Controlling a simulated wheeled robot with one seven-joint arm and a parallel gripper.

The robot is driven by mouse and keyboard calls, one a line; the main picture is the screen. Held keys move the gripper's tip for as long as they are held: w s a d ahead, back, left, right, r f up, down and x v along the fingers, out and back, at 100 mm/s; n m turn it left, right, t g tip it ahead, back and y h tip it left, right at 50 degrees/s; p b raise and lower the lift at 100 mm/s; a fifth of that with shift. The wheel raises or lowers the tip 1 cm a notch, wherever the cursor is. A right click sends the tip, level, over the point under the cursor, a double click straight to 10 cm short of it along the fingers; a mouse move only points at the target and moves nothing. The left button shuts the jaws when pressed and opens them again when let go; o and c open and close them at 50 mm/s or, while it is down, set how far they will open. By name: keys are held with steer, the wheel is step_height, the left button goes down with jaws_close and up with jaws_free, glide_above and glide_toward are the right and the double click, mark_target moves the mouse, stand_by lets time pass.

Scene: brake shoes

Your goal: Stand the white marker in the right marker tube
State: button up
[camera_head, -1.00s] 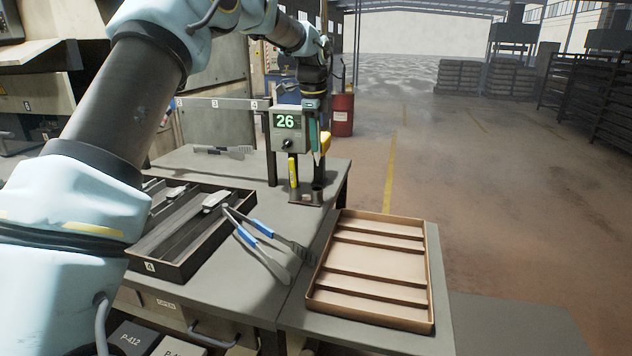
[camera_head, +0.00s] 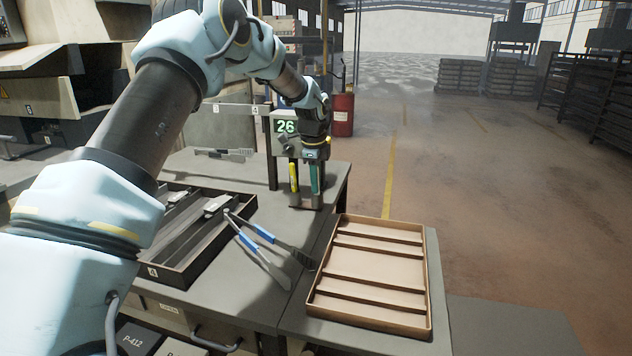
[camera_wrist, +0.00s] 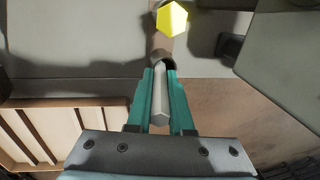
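The white marker (camera_wrist: 160,92) is between the teal fingers of my gripper (camera_wrist: 160,90) in the wrist view, and the gripper is shut on it. The marker's far end meets the dark mouth of the right marker tube (camera_wrist: 161,58); how deep it sits cannot be told. In the head view my gripper (camera_head: 315,178) points straight down over the tube stand, and its fingers hide the white marker and most of the right tube. A yellow marker (camera_head: 293,178) stands upright in the left tube, and its top also shows in the wrist view (camera_wrist: 172,18).
A grey post with a display reading 26 (camera_head: 285,127) stands close behind the tubes. Blue-handled tongs (camera_head: 258,235) lie on the table. A dark tray (camera_head: 185,275) with metal parts is left, and an empty tan divided tray (camera_head: 424,300) is right.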

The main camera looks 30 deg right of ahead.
steer(key=o, duration=0.4)
steer(key=shift+f+b, duration=0.15)
steer(key=shift+b, duration=0.45)
step_height(320, 180, up, 11)
steer(key=s+a+b, duration=0.1)
steer(key=s+b, duration=0.1)
steer(key=s+a+f+n+y, duration=0.15)
steer(key=a+n, duration=0.45)
steer(key=a, duration=0.7)
steer(key=s+a+f+n+h, duration=0.1)
steer(key=a+f+n, duration=0.2)
steer(key=a+n, duration=0.7)
steer(key=s+a+n+p, duration=0.2)
steer(key=s+a+n, duration=0.2)
steer(key=s+a, duration=0.3)
steer(key=s+a+f+n+p, duration=0.1)
steer(key=s+a+n, duration=0.4)
steer(key=a, duration=0.8)
steer(key=s, duration=0.3)
steer(key=shift+a+f+n+y+p, duration=0.2)
steer(key=shift+a+n+y+p, duration=0.05)
steer(key=shift+n+y+p, duration=0.1)
